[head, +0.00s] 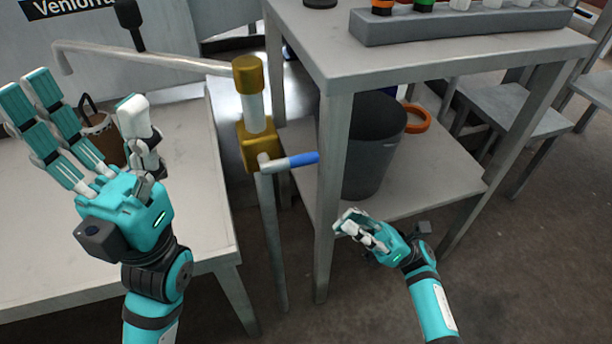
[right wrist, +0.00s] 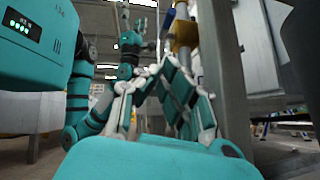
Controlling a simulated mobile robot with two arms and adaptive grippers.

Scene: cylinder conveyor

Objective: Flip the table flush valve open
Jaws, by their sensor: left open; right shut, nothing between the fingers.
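The flush valve (head: 258,145) has a brass body on a grey vertical pipe, with a brass elbow above it. Its lever with a blue grip (head: 303,160) points right, close to the shelf unit's front leg. Brass parts (right wrist: 186,33) also show in the right wrist view. My left gripper (head: 85,98) is open and empty above the left table, left of the valve. My right gripper (head: 352,226) is shut and empty, below and right of the blue grip and apart from it. Its fingers (right wrist: 155,78) show in the right wrist view.
A grey shelf unit (head: 322,40) stands right of the valve, its front leg (head: 332,190) beside the lever. A dark bin (head: 374,140) and an orange ring (head: 417,118) are on its lower shelf. A grey pipe (head: 140,57) runs left from the elbow above the table (head: 190,180).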

